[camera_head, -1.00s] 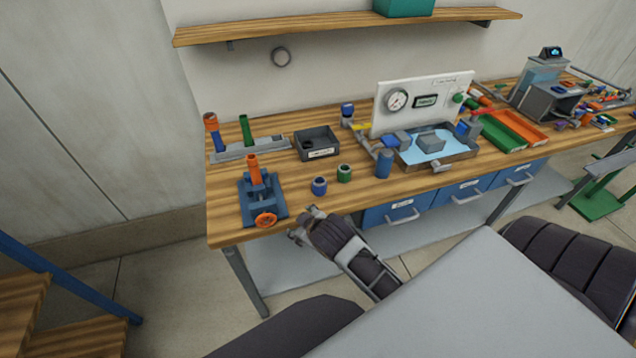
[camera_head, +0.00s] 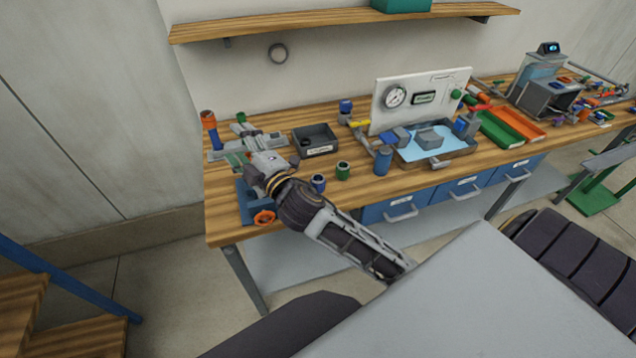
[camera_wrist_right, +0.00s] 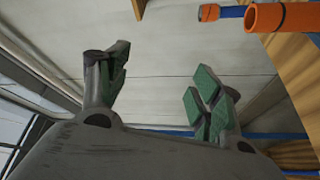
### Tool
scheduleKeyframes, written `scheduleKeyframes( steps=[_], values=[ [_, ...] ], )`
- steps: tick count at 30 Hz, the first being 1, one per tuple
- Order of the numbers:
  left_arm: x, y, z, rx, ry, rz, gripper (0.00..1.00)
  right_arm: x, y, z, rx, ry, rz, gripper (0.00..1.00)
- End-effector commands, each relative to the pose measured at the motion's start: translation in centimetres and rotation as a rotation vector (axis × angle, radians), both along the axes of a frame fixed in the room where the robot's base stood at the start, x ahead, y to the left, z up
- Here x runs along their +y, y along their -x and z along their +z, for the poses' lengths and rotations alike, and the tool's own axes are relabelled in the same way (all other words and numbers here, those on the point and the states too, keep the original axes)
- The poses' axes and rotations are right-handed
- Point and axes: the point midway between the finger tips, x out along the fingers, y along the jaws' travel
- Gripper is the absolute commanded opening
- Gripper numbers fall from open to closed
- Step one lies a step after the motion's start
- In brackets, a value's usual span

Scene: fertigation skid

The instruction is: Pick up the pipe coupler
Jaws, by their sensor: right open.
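My right gripper (camera_head: 241,148) is open and reaches over the back left of the bench, above the blue vise (camera_head: 246,203). In the right wrist view its green-padded fingers (camera_wrist_right: 160,88) stand wide apart with nothing between them. An orange tube piece (camera_wrist_right: 283,17) shows at the top right there, outside the fingers, with a blue pipe with orange ends beside it. Which piece is the pipe coupler I cannot tell for certain. A short blue ring (camera_head: 318,183) and a short green ring (camera_head: 343,171) stand on the bench right of my wrist. My left gripper is out of view.
A blue post with an orange top (camera_head: 208,117) stands at the left of the grey rack. A dark bin (camera_head: 327,145) stands behind the rings. A blue cylinder (camera_head: 383,161) and a water tray (camera_head: 470,150) lie further right. A shelf (camera_head: 340,20) hangs above.

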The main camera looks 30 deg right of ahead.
Motion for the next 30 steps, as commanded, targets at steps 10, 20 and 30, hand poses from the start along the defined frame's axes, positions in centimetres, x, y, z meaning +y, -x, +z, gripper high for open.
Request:
scheduleKeyframes(
  steps=[10, 20, 30],
  values=[
    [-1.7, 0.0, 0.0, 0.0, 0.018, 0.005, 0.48, 6.8, 0.9, 6.5, -0.379, 0.342, 0.211, 0.65],
    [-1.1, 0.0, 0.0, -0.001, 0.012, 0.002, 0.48, 12.9, 3.7, 8.1, -0.705, 0.692, 0.417, 0.65],
    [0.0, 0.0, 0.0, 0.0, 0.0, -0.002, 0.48, 16.7, 6.7, 5.3, -0.994, 1.073, 0.648, 0.65]
  ],
)
